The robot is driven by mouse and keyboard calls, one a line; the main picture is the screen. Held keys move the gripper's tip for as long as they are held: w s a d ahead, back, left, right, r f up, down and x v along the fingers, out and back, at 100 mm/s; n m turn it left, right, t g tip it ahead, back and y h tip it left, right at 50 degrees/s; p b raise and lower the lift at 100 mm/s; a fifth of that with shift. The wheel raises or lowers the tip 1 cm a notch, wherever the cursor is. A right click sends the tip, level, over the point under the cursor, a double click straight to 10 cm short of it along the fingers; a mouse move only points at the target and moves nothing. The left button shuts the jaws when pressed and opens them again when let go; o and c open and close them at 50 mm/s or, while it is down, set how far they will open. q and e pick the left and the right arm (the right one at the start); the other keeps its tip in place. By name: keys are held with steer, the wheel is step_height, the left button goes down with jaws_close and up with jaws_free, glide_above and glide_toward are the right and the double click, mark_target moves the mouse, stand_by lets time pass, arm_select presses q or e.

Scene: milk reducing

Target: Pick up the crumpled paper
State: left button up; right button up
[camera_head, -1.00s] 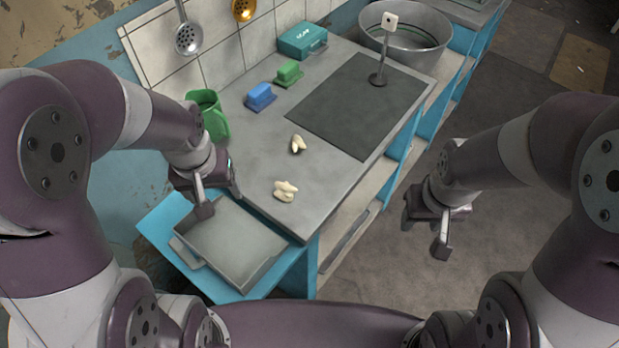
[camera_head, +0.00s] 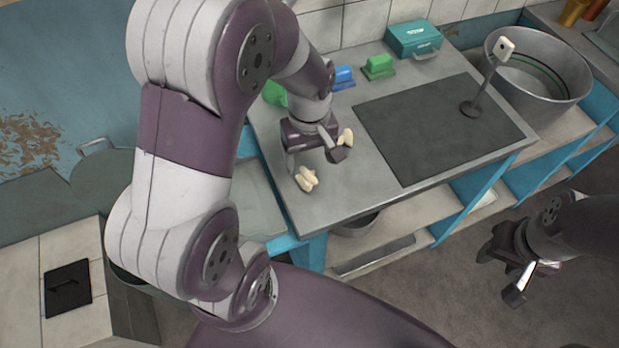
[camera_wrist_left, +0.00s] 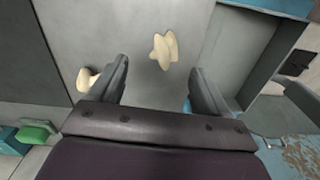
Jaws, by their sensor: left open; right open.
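Two crumpled papers, both cream-coloured, lie on the grey counter. The nearer crumpled paper (camera_head: 306,179) is at the counter's left part, and in the left wrist view it (camera_wrist_left: 163,49) lies ahead of and between the fingers. The farther crumpled paper (camera_head: 346,137) is partly hidden by my left gripper; in the wrist view it (camera_wrist_left: 86,79) is just outside the left-hand finger. My left gripper (camera_head: 316,160) is open and empty above the counter, pointing down, over the papers. My right gripper (camera_head: 515,275) is open and empty, over the floor right of the counter.
The counter (camera_head: 350,185) has a dark inset panel (camera_head: 435,130). Blue (camera_head: 343,77) and green (camera_head: 378,66) blocks and a teal box (camera_head: 413,38) stand at the back. A metal tub (camera_head: 537,78) is at right. A tray (camera_head: 258,200) is partly behind my left arm.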

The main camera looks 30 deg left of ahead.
mark_target(306, 171)
arm_select(q)
steer(key=f, duration=0.5)
steer(key=shift+s+a+f+b, duration=0.2)
steer(key=shift+s+a+b, duration=0.1)
steer(key=shift+a+b, duration=0.1)
steer(key=shift+w+f, duration=0.15)
steer(key=shift+f, duration=0.2)
steer(key=c, duration=1.1)
steer(key=shift+c, duration=0.3)
